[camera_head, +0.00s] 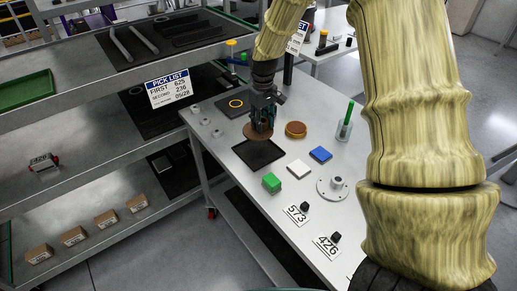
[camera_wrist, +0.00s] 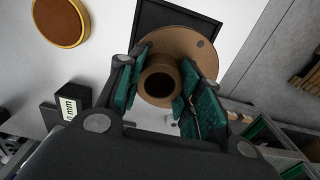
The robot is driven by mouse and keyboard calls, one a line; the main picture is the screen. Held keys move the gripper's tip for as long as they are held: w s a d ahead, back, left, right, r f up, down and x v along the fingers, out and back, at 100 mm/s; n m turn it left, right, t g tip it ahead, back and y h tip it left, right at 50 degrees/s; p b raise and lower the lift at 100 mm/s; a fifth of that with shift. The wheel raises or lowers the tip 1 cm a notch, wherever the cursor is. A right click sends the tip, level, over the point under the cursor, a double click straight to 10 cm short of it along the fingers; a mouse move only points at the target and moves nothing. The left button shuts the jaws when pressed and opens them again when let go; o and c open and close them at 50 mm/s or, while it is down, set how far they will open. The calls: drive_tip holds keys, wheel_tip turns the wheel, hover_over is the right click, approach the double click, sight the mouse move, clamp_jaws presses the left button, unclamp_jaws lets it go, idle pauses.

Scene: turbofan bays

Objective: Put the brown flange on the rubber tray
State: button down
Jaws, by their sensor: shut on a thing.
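The brown flange (camera_head: 251,134) is in my gripper (camera_head: 264,120) above the table, beside the rubber tray. In the wrist view, the teal fingers of my gripper (camera_wrist: 160,88) are shut on the flange's hub, and its round plate (camera_wrist: 200,50) faces away from me. The rubber tray (camera_head: 266,158) is a black square with a raised rim, flat on the table and empty. In the wrist view the tray (camera_wrist: 154,14) shows behind the flange, which hides part of it. The height of the flange above the table is hard to tell.
A round orange-brown piece (camera_head: 296,129) lies right of my gripper. A green block (camera_head: 271,182), white block (camera_head: 299,168), blue block (camera_head: 320,154) and grey flange (camera_head: 333,187) are nearby. A shelf stands left.

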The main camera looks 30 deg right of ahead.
wheel_tip(320, 180, down, 4)
drive_tip(key=shift+w+d+f+p, duration=0.1)
drive_tip(key=shift+f+p, duration=0.05)
drive_tip(key=shift+p, duration=0.5)
drive_tip(key=shift+f, duration=0.5)
drive_tip(key=shift+f+p, duration=0.75)
drive_tip(key=shift+f, duration=1.3)
drive_tip(key=c, duration=1)
unclamp_jaws()
drive_tip(key=shift+f, duration=0.15)
drive_tip(key=shift+o, duration=0.2)
drive_tip(key=shift+r+b, duration=1.95)
drive_tip(key=shift+r, duration=4.2)
